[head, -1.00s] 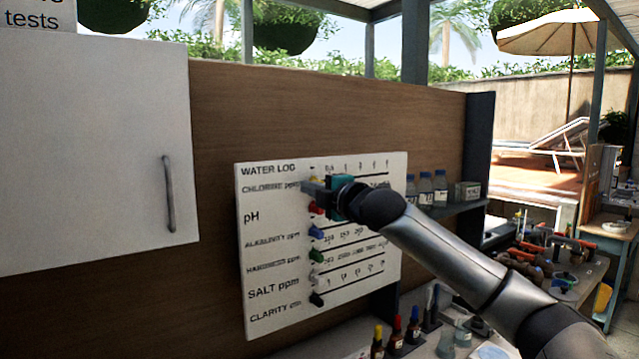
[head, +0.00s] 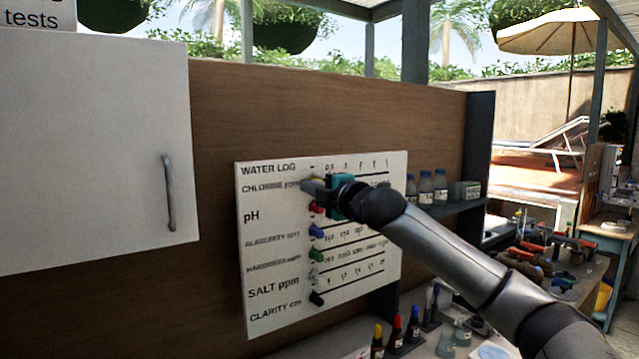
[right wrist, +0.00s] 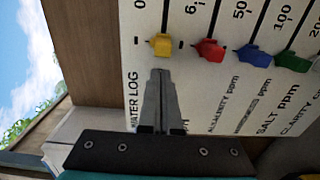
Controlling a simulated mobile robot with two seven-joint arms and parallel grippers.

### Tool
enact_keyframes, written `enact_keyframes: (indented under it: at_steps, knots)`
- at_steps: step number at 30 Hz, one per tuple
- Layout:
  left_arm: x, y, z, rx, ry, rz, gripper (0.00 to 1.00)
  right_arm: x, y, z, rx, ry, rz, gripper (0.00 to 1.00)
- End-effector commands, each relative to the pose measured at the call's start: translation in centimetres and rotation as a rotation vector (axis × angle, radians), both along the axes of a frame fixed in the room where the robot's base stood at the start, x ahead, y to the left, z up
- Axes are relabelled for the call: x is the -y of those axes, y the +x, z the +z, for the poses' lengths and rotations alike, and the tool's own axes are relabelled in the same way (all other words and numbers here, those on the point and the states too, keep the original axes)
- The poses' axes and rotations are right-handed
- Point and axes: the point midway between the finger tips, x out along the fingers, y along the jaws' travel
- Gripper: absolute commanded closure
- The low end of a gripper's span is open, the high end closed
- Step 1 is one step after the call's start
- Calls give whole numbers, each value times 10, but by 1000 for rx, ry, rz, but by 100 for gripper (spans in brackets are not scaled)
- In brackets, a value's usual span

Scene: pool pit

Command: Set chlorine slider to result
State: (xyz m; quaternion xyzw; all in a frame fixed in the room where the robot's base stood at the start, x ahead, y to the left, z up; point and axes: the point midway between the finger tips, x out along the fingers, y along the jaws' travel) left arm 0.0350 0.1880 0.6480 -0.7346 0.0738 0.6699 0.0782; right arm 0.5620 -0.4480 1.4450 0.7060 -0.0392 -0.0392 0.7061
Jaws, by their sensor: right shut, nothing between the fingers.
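The white WATER LOG board (head: 262,215) hangs on the brown wooden panel, with rows of labels, scales and coloured sliders. The chlorine slider is the yellow knob (right wrist: 162,45) in the top row, at the low end of its scale by the "0" mark in the right wrist view. My right gripper (right wrist: 160,74) is shut and empty. Its fingertips are just below the yellow knob in that view, on the label side; I cannot tell whether they touch. In the head view the right gripper (head: 308,188) covers part of the chlorine row. My left gripper is not in view.
Below the yellow knob in the head view are the red slider (head: 316,207), blue slider (head: 316,230), green slider (head: 316,255) and others. Bottles (head: 425,187) stand on a shelf to the right. A white cabinet (head: 90,150) is on the left. Dropper bottles stand below.

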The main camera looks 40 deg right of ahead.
Motion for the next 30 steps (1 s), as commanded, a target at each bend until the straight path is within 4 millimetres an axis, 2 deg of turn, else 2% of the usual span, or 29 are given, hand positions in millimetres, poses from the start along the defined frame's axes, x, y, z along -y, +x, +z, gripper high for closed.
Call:
enact_keyframes:
  at_steps: [17,30]
  knots:
    - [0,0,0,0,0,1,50,0,0,0,0,0,0,100]
    - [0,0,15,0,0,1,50,25,-3,1,-3,-1,-2,100]
